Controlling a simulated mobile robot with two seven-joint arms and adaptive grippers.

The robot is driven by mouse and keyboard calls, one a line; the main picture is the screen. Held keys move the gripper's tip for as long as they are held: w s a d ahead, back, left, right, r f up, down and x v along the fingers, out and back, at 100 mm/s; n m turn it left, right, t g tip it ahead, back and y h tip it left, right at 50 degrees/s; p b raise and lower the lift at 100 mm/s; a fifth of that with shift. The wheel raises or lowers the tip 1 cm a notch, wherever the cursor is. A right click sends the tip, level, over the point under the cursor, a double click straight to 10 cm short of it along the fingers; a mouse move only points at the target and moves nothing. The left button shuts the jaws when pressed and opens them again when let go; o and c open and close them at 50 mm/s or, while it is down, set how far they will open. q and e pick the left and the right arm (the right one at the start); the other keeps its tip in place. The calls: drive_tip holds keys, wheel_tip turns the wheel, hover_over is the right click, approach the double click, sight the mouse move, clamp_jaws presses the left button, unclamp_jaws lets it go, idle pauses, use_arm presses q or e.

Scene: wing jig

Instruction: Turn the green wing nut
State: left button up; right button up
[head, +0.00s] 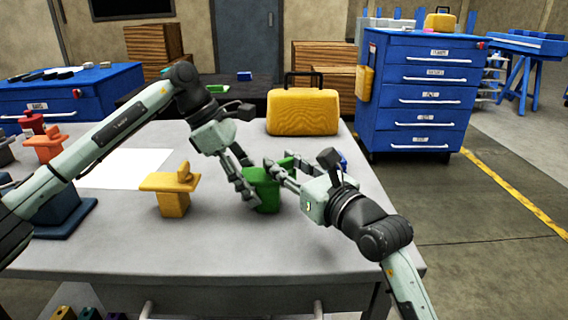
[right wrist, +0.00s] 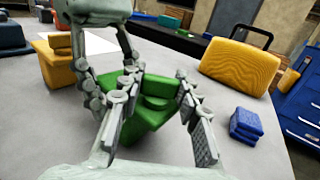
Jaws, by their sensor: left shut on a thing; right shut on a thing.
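The green wing nut (head: 286,163) sits on top of a green block (head: 266,200) on the grey table. In the right wrist view, the green wing nut (right wrist: 155,88) lies between my right gripper's fingers, above the green block (right wrist: 142,124). My left gripper (head: 247,183) comes from the upper left, with its fingers shut on the green block. My right gripper (head: 276,176) comes from the lower right, shut on the green wing nut. Fingers hide part of the block and nut, so the exact contact points are unclear.
A yellow block with a wing-shaped top (head: 170,200) stands left on the table. A yellow case (head: 303,112) stands behind the green block. A small blue block (right wrist: 246,125) is to the right. A white sheet (head: 125,168) and dark blue base (head: 65,215) lie left.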

drive_tip(key=shift+a+f, duration=0.1)
drive_tip(key=o, duration=1.2)
drive_tip(key=v, duration=1.2)
